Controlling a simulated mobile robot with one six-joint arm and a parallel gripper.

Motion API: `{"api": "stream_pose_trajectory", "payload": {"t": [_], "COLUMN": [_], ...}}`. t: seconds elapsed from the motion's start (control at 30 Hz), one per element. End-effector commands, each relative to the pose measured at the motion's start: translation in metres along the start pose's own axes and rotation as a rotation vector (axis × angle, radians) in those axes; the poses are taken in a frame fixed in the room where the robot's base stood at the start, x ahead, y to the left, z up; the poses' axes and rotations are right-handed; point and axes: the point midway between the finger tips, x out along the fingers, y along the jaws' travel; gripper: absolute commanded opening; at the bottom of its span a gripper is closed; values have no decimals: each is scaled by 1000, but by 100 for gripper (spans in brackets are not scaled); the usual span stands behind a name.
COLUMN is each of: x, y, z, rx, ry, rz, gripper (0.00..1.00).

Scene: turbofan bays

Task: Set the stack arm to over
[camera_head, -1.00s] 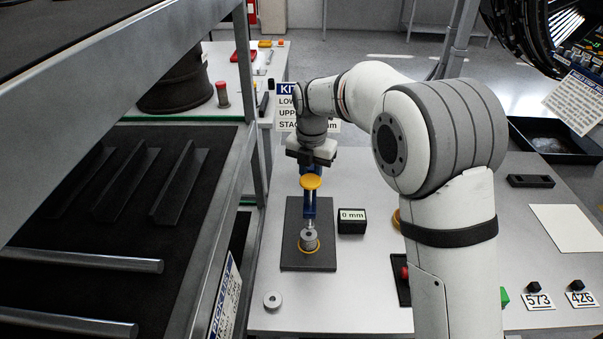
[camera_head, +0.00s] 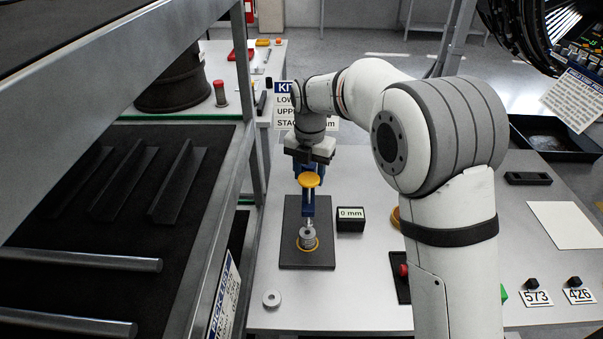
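The blue stack arm (camera_head: 309,206) stands on a dark base plate (camera_head: 290,258) on the bench, with a yellow round knob or cap (camera_head: 309,180) near its top. Its lower tip is above a grey ringed stack (camera_head: 307,240) set in a yellow ring on the plate. My gripper (camera_head: 306,164) points down at the blue upper part, just behind the yellow cap. Its fingers are mostly hidden by the cap and the arm, so whether they are open or touch it is not clear.
A black block labelled 0 mm (camera_head: 350,219) stands right of the plate. A loose grey washer (camera_head: 271,299) lies in front. A KIT sign (camera_head: 285,107) stands behind my wrist. A metal shelf rack (camera_head: 228,190) is close on the left. Tags 573 (camera_head: 537,298) and 426 (camera_head: 579,296) lie right.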

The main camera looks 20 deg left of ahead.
Motion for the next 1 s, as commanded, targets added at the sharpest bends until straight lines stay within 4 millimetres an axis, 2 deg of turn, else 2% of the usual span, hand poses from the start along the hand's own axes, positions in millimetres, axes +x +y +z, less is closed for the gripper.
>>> {"api": "stream_pose_trajectory", "payload": {"t": [0.3, 0.5, 0.87, 1.0], "x": [-50, -71, -74, -73], "y": [0, 0, 0, 3], "z": [-2, -4, -4, 4], "rx": [0, -1, 0, 24], "ry": [-3, 0, 1, 4], "rz": [3, 0, 1, 40], "gripper": [44, 44, 44, 44]}}
